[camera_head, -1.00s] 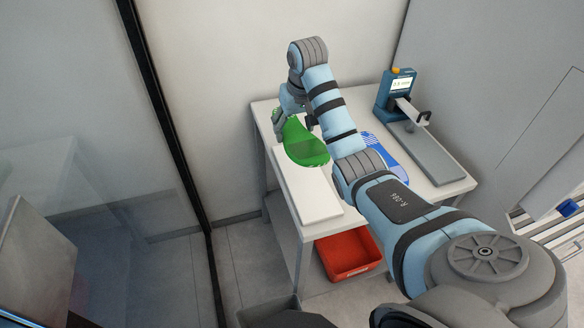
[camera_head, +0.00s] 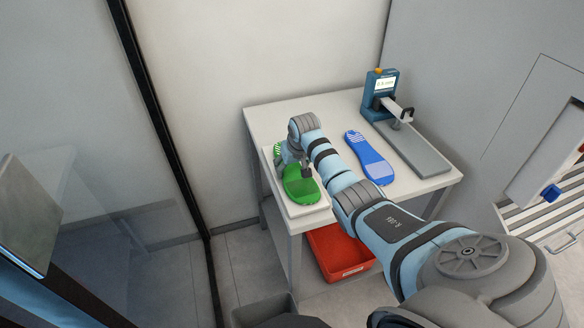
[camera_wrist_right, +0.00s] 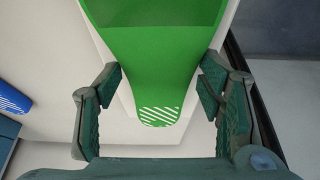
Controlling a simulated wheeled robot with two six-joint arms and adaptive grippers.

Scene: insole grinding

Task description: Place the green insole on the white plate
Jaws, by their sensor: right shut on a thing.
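The green insole (camera_head: 300,187) lies along the white plate (camera_head: 315,212) at the left side of the table in the head view, within its outline. Whether it touches the plate all along cannot be told. My right gripper (camera_head: 293,166) is shut on the insole near its far, striped end. In the right wrist view the fingers (camera_wrist_right: 161,86) are on both sides of the insole's narrow part (camera_wrist_right: 155,60), with its striped end between and below them. The arm hides part of the plate. My left gripper is not in view.
A blue insole (camera_head: 370,160) lies on the white table (camera_head: 410,183) right of my forearm. A blue device with a screen (camera_head: 380,92) and a grey base stands at the back right. A red bin (camera_head: 340,252) sits below the table. The table's back left is clear.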

